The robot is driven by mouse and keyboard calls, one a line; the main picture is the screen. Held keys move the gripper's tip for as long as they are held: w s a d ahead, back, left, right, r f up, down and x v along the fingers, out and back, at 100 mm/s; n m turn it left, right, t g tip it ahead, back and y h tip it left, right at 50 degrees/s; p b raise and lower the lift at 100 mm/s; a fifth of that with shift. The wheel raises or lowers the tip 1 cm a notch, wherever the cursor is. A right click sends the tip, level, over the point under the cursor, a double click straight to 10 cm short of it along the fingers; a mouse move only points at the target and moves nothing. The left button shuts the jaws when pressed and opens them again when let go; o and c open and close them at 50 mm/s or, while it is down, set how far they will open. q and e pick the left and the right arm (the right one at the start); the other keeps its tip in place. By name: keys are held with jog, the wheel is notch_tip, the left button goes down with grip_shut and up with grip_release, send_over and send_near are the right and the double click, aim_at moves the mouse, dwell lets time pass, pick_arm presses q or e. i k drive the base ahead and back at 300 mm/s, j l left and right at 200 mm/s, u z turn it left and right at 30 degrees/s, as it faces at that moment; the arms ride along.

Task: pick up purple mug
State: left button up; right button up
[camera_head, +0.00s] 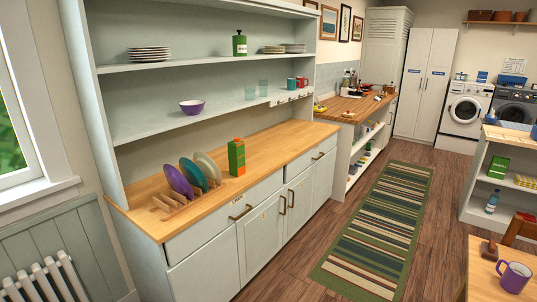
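A purple mug (514,277) with a pale inside stands upright on a wooden table (483,276) at the lower right corner of the head view. Its handle points left. Neither of my grippers shows in the head view.
A pale dresser (258,235) on the left holds a rack with plates (180,181), a green and orange carton (236,157) and a purple bowl (192,106). A striped rug (384,226) lies on open floor. A chair (521,228) stands at the table. A shelf unit (481,190) is behind.

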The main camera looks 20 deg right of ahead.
aim_at(516, 276)
jog(key=i+l+z, duration=0.2)
jog(key=i+z, duration=0.2)
jog(key=i+l+z, duration=0.1)
jog(key=i+z, duration=0.7)
jog(key=i+j+z, duration=0.25)
jog(key=i+z, duration=0.15)
jog(key=i+l+z, duration=0.1)
jog(key=i+z, duration=0.65)
jog(key=i+j+z, duration=0.15)
jog(key=i+z, duration=0.25)
jog(key=i+j+z, duration=0.2)
jog(key=z, duration=0.2)
jog(key=i+z, duration=0.5)
jog(key=z, duration=0.25)
jog(key=i+j+z, duration=0.2)
jog(key=z, duration=0.15)
